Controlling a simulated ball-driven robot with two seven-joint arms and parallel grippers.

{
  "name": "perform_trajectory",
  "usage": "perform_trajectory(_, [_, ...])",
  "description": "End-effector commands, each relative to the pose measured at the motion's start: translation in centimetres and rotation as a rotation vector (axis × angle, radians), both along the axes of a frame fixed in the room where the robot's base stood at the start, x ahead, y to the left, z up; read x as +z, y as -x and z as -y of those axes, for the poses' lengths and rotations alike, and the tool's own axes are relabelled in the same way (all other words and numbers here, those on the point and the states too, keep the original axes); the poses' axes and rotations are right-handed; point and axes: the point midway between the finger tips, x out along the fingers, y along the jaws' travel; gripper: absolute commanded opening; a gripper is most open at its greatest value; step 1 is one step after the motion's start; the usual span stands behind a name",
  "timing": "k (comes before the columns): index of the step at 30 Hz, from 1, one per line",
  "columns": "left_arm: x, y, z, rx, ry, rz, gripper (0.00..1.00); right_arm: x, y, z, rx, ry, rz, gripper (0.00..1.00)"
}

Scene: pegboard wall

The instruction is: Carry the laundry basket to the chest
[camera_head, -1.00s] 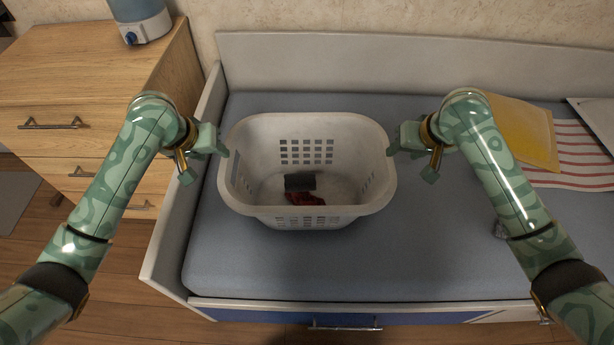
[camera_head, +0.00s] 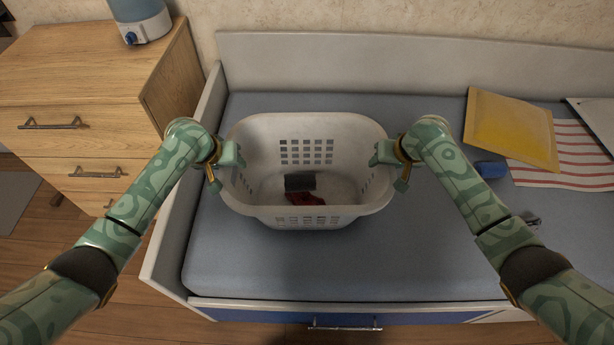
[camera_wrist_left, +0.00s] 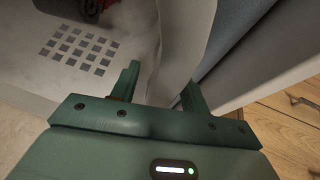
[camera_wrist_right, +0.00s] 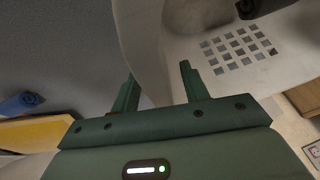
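The white laundry basket (camera_head: 308,211) stands upright on the blue mattress of the bed. Inside it lie a dark grey item (camera_head: 300,182) and a red cloth (camera_head: 305,199). My left gripper (camera_head: 236,160) is at the basket's left rim; in the left wrist view its open fingers (camera_wrist_left: 160,88) straddle the rim wall. My right gripper (camera_head: 378,157) is at the right rim; in the right wrist view its open fingers (camera_wrist_right: 160,88) stand on either side of the rim wall. Gaps show between fingers and wall. The wooden chest (camera_head: 90,75) stands left of the bed.
The bed (camera_head: 440,260) has a raised left end panel (camera_head: 180,215) between the basket and the chest. A blue-topped device (camera_head: 142,22) stands on the chest's back right. A yellow envelope (camera_head: 511,125), striped cloth (camera_head: 575,155) and blue item (camera_head: 491,169) lie at right.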

Motion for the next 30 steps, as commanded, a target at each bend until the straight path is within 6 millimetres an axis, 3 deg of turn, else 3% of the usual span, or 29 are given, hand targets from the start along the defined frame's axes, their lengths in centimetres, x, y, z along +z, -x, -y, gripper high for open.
perform_trajectory(1, [0.0, 0.0, 0.0, 0.000, 0.000, 0.000, 0.34, 0.0, 0.0, 0.0, 0.000, 0.000, 0.000, 0.34])
perform_trajectory(5, [0.0, 0.0, 0.0, 0.000, 0.000, 0.000, 0.00, 0.0, 0.0, 0.0, 0.000, 0.000, 0.000, 0.00])
perform_trajectory(17, [0.7, -0.1, 0.0, 0.001, 0.001, 0.006, 0.00, 0.8, -0.1, 0.0, -0.001, 0.000, 0.006, 0.00])
perform_trajectory(30, [7.9, -0.4, 0.0, 0.001, 0.000, 0.053, 0.00, 7.9, -0.4, 0.1, 0.000, 0.000, 0.053, 0.00])
